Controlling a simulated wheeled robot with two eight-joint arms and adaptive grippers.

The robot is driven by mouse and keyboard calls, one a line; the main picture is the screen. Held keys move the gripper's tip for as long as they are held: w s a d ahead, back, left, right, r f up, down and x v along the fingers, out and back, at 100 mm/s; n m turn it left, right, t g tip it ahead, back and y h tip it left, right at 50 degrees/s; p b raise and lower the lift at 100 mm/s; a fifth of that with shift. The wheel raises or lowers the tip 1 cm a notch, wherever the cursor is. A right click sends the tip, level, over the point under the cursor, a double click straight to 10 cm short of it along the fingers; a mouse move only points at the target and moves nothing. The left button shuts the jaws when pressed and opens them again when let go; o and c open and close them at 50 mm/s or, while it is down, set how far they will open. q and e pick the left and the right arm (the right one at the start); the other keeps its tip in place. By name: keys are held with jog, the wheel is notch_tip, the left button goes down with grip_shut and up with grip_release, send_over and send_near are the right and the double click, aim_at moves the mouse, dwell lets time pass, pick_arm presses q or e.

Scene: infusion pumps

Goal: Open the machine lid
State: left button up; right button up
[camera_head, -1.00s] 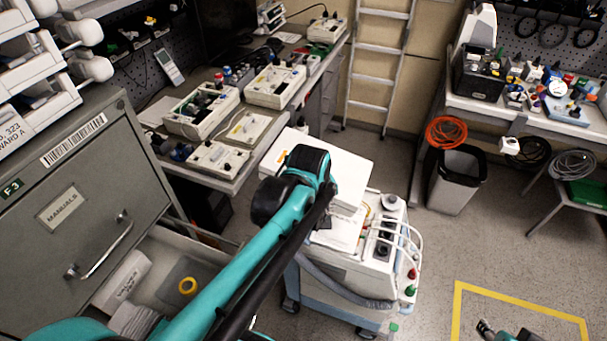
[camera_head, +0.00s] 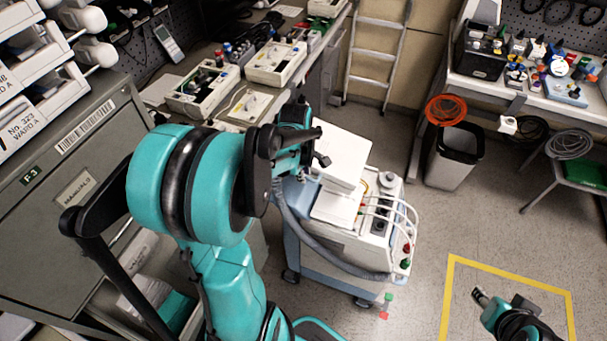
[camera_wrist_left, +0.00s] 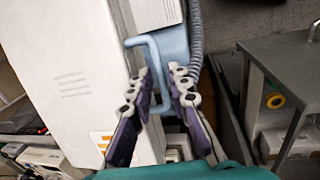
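The machine (camera_head: 357,225) is a white and pale blue unit on a wheeled cart in the middle of the head view. Its white lid-like top panel (camera_head: 347,157) sits over the body; my arm partly covers its left edge. In the left wrist view, a light-blue bar handle (camera_wrist_left: 152,52) stands out beside the white casing (camera_wrist_left: 75,60). My left gripper (camera_wrist_left: 161,74) is open, with its two fingers on either side of the handle bar; contact is unclear. It also shows in the head view (camera_head: 318,160). My right gripper (camera_head: 481,297) is small at lower right, its fingers unclear.
A grey cabinet (camera_head: 50,190) with an open drawer stands at left. A bench (camera_head: 235,115) with several devices is behind the machine.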

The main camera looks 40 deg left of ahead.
pick_arm(q)
jog(key=shift+f, duration=0.1)
grip_shut()
